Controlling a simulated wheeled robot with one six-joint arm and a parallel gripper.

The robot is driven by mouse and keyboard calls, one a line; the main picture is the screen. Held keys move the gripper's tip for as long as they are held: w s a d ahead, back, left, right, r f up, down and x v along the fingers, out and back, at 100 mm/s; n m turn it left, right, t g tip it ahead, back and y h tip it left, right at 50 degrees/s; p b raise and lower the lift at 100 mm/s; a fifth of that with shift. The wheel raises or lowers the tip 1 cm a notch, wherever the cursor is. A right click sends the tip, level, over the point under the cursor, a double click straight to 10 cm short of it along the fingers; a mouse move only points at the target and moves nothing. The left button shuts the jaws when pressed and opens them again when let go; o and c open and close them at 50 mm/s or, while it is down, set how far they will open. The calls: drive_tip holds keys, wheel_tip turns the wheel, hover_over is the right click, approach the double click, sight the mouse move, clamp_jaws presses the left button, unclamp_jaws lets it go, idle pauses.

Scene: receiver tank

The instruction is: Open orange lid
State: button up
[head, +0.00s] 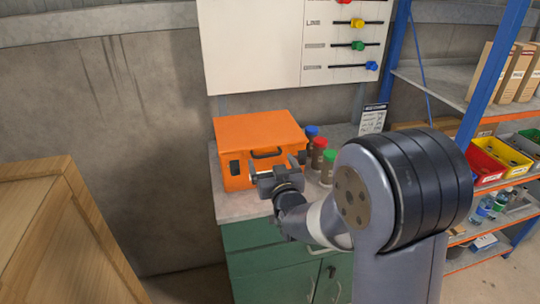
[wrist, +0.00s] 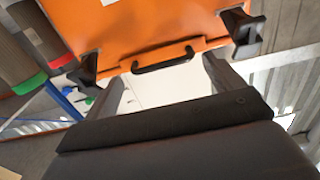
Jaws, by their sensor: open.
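The orange lid (head: 258,130) is the top of an orange box (head: 237,172) standing on a cabinet top, and it looks shut. A dark handle (head: 267,153) is on the box's front; it also shows in the wrist view (wrist: 163,62). My gripper (head: 277,167) is in front of the box, near the handle. In the wrist view my gripper (wrist: 165,50) is open, with one dark fingertip on each side of the handle and nothing gripped. I cannot tell whether the fingertips touch the box. Part of the box front is hidden by my gripper in the head view.
Several jars with blue, red and green caps (head: 328,166) stand right of the box on the green cabinet (head: 270,262). A white slider panel (head: 340,42) hangs on the wall behind. A wooden crate (head: 60,235) is at left, and a blue-post shelf (head: 480,95) at right.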

drive_tip(key=shift+x, duration=1.3)
drive_tip(key=c, duration=1.1)
drive_tip(key=shift+r+p, duration=0.1)
drive_tip(key=shift+p, duration=0.2)
